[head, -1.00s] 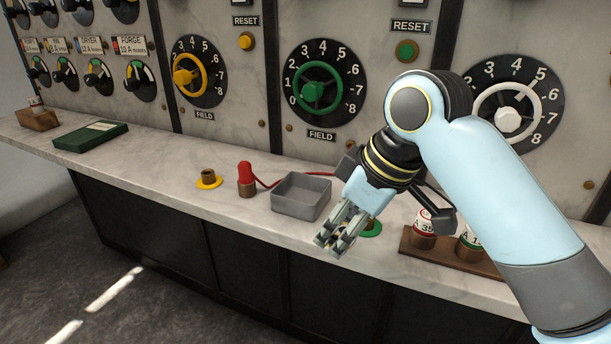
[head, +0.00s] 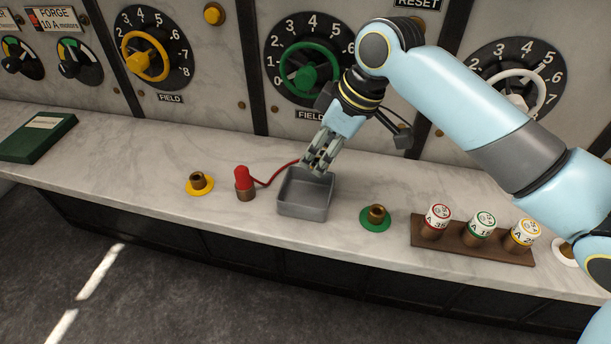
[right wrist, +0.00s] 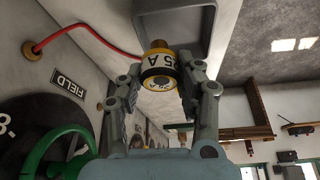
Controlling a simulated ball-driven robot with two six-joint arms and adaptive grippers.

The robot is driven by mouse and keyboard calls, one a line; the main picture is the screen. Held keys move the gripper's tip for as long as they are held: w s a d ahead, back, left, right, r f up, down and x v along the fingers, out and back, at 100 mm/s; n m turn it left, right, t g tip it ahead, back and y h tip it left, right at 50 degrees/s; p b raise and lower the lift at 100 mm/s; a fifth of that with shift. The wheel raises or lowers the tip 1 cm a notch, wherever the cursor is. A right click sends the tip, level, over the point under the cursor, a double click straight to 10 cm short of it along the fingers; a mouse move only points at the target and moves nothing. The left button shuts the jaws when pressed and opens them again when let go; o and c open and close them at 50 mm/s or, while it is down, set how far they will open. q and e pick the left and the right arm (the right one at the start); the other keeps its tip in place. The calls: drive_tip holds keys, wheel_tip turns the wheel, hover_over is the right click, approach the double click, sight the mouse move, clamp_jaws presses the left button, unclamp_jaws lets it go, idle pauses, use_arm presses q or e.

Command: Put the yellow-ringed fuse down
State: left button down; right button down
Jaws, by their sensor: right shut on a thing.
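My right gripper (head: 318,162) is over the back part of the grey tray (head: 307,211), fingers pointing down. In the right wrist view it is shut on a fuse (right wrist: 158,70) marked 25 A, with a yellowish ring around its face. The grey tray also shows in the right wrist view (right wrist: 208,18), just beyond the fuse. I cannot tell whether the fuse touches the tray. In the head view the fuse is hard to make out between the fingers. My left gripper is out of view.
A brown rack (head: 430,240) holds red-, green- and yellow-ringed fuses. Sockets with yellow (head: 198,184) and green (head: 376,217) bases flank the tray. A red-capped piece (head: 244,182) with a red cable stands close left of it.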

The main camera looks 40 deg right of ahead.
drive_tip(key=a+f, duration=0.1)
drive_tip(key=a, duration=0.1)
drive_tip(key=shift+w+a+f, duration=0.1)
drive_tip(key=shift+a+f, duration=0.3)
wheel_tip(320, 180, down, 4)
drive_tip(key=shift+r, duration=0.1)
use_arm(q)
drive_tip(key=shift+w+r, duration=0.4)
use_arm(e)
drive_tip(key=c, duration=1.2)
unclamp_jaws()
drive_tip(key=shift+o, duration=0.2)
use_arm(q)
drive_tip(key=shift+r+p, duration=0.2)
drive_tip(key=shift+p, duration=0.25)
use_arm(e)
drive_tip(key=v, duration=1.2)
